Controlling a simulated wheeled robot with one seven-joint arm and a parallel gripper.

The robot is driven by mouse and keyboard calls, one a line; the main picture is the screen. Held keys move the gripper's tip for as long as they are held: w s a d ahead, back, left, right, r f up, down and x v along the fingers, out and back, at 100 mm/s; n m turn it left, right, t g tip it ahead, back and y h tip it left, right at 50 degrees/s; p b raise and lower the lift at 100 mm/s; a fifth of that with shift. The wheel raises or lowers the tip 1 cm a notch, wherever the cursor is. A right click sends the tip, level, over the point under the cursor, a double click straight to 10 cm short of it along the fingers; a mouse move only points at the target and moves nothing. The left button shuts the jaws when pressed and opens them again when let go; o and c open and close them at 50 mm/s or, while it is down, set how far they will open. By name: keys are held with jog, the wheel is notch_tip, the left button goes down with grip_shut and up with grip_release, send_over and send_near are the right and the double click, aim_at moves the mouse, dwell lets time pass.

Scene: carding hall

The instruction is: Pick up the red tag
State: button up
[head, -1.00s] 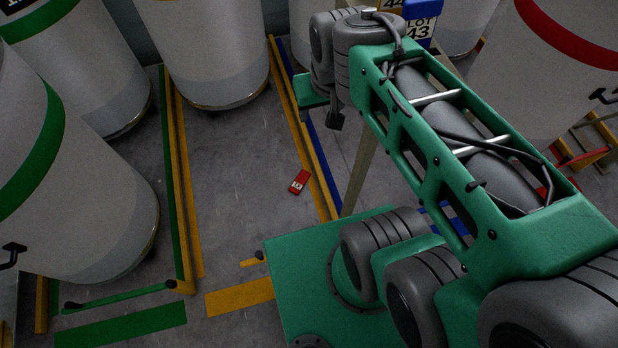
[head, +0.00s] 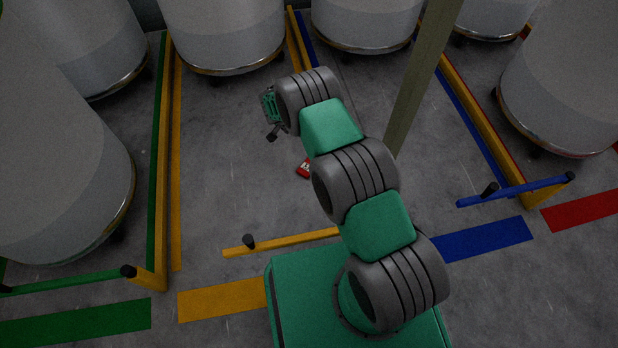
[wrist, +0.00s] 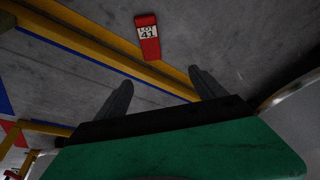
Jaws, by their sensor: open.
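The red tag (head: 303,169) lies flat on the grey floor, partly hidden behind my arm in the head view. In the wrist view the red tag (wrist: 148,37) shows whole, with a white label reading "LOT 41", beyond the fingertips and apart from them. My gripper (wrist: 160,84) is open and empty, its two dark fingers spread wide. In the head view my gripper (head: 271,132) is small and partly hidden by the wrist, above the floor and up-left of the tag.
A yellow rail (wrist: 100,38) runs beside the tag in the wrist view. Large white cans (head: 222,35) stand at the back and both sides. A low yellow bar (head: 285,242) crosses in front of my base. A slanted post (head: 420,80) rises right of my arm. Floor around the tag is clear.

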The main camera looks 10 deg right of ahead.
jog(key=m+b, duration=0.1)
jog(key=b, duration=0.2)
send_near(306, 169)
jog(key=shift+w, duration=0.6)
jog(key=shift+h, duration=0.3)
jog(key=b+x, duration=0.1)
jog(key=x, duration=0.1)
jog(key=b+x, duration=0.2)
jog(key=x, duration=0.1)
jog(key=b+x, duration=0.2)
jog(key=x, duration=0.1)
jog(key=shift+s, duration=0.3)
jog(key=shift+c, duration=0.6)
jog(key=shift+r, duration=0.15)
jog(key=c, duration=1.5)
